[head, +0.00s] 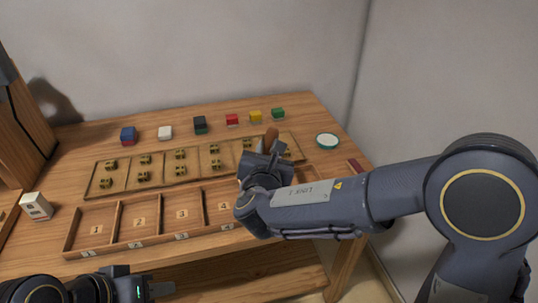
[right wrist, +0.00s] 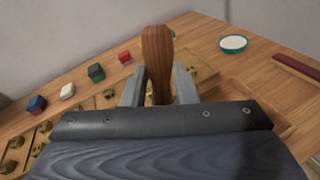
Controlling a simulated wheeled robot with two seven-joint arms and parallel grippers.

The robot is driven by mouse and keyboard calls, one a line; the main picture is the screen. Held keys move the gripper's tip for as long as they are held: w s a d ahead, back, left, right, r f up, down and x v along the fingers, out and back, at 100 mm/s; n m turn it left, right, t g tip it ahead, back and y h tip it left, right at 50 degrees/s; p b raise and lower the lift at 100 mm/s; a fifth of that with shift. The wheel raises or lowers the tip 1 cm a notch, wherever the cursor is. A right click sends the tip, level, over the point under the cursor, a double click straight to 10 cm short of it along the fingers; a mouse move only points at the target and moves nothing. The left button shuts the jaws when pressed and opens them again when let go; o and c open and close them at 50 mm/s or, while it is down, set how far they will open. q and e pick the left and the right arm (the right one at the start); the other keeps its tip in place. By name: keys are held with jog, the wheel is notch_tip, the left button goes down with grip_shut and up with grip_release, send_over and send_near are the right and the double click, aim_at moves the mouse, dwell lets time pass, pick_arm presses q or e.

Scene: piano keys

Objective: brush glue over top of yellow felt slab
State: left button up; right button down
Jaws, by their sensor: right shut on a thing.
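The yellow felt slab (head: 256,116) sits at the back of the table between a red slab and a green one. My right gripper (head: 268,150) is shut on a brown wooden handle (right wrist: 157,55), apparently the brush. The handle also shows in the head view (head: 272,136), in front of the yellow slab. Its bristles are hidden. In the right wrist view the yellow slab is not visible. A round dish with a green rim and pale content (head: 327,140), perhaps the glue, stands to the right. My left gripper (head: 150,290) is low at the left; its opening is unclear.
Blue (head: 128,136), white (head: 165,133), dark (head: 200,125), red (head: 232,120) and green (head: 278,113) slabs line the back. A tray of brass pieces (head: 128,185) and numbered compartments (head: 96,228) lie in front. A small white box (head: 36,206) stands left; a dark red bar (right wrist: 297,68) lies right.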

aim_at(269, 130)
jog(key=shift+s+r+p, duration=0.1)
jog(key=shift+r+p, duration=1.25)
jog(key=shift+r, duration=1.15)
jog(key=shift+f, duration=0.1)
